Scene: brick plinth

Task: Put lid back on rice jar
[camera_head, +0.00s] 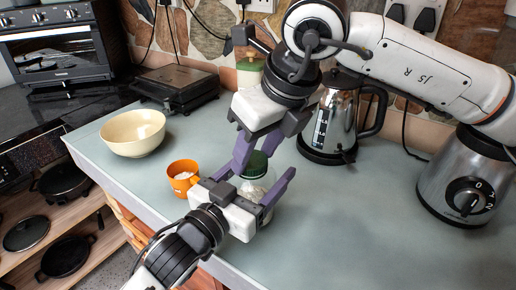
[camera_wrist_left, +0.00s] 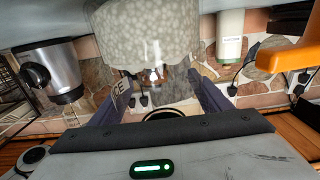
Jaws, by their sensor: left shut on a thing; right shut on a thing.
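The clear rice jar (camera_head: 253,188) stands on the counter, partly hidden by my grippers. The left wrist view shows its rice-filled body (camera_wrist_left: 165,32) between my left fingers. My left gripper (camera_head: 250,188) reaches in low from the front left and is shut on the jar. The green lid (camera_head: 257,162) is at the jar's top. My right gripper (camera_head: 251,163) points down from above and is shut on the lid. I cannot tell whether the lid touches the rim or sits just above it.
An orange cup (camera_head: 183,176) stands close left of the jar, near the counter edge. A cream bowl (camera_head: 134,132) is farther left. A kettle (camera_head: 332,118) and a green-topped container (camera_head: 249,70) stand behind, a blender base (camera_head: 462,185) right. The front right counter (camera_head: 350,235) is clear.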

